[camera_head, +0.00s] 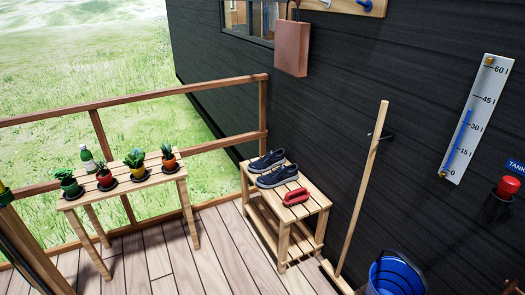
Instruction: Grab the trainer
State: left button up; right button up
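Two dark blue trainers with pale soles sit side by side on the slatted wooden bench (315,205) against the dark wall. The nearer trainer (278,177) lies just in front of the farther trainer (266,160). A red object, perhaps a brush (296,197), lies on the bench to the right of the nearer trainer, apart from it. Neither of my grippers shows in the head view.
A broom (362,190) leans on the wall right of the bench, with a blue bucket (395,277) nearby. A slatted table (158,178) with potted plants and a green bottle (88,157) stands left by the railing (190,93). Deck floor (175,250) between is clear.

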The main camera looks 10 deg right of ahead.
aim_at(272, 159)
jog(key=i+u, duration=0.1)
jog(key=i, duration=0.85)
jog(key=i+l+u, duration=0.1)
jog(key=i+l, duration=0.15)
jog(key=i, duration=0.7)
